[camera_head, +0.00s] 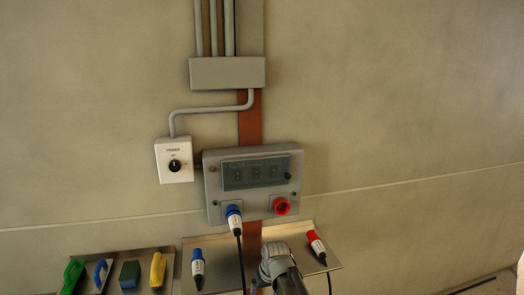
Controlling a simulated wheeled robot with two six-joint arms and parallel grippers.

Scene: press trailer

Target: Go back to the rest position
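A grey jointed part of one of my arms (277,262) shows at the bottom centre, in front of the shelf. It seems to enter from the lower right. Its fingers cannot be made out, so I cannot tell whether that gripper is open or shut. No other gripper shows clearly. A blue plug (234,219) sits at the lower left socket of the grey wall panel (213,186), with its black cable hanging down. The red socket (281,206) on the panel's right has no plug in it.
A metal shelf (322,238) under the panel holds another blue plug (198,268) and a red plug (316,246). A tray (143,258) at left holds coloured brushes and a sponge. A white power switch box (174,160) is on the wall. A white object (520,272) shows at the right edge.

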